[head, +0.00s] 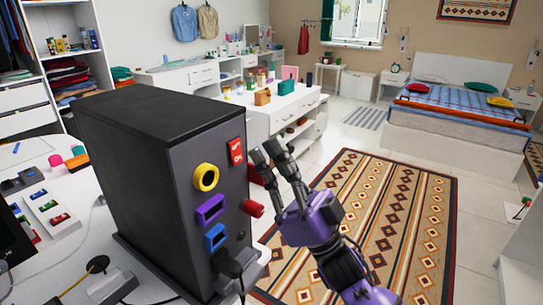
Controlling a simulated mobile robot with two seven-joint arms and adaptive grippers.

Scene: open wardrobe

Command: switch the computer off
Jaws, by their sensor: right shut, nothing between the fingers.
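The computer (130,160) is a tall black tower standing on the white table at the left. Its grey front panel faces right. Near the panel's top is a red switch (235,152) with white lettering, too small to read surely. My right gripper (265,153), purple with dark fingers, is shut and empty. Its fingertips are just right of the switch in the picture, and a small gap shows between them and the panel. I cannot tell which way the switch is set. My left gripper is not in view.
The panel also carries a yellow ring (206,177), a purple socket (210,209), a blue socket (215,238), a protruding red knob (254,208) and a black plug (229,264). Small coloured items lie on the table at left. Open floor with a patterned rug (395,205) lies to the right.

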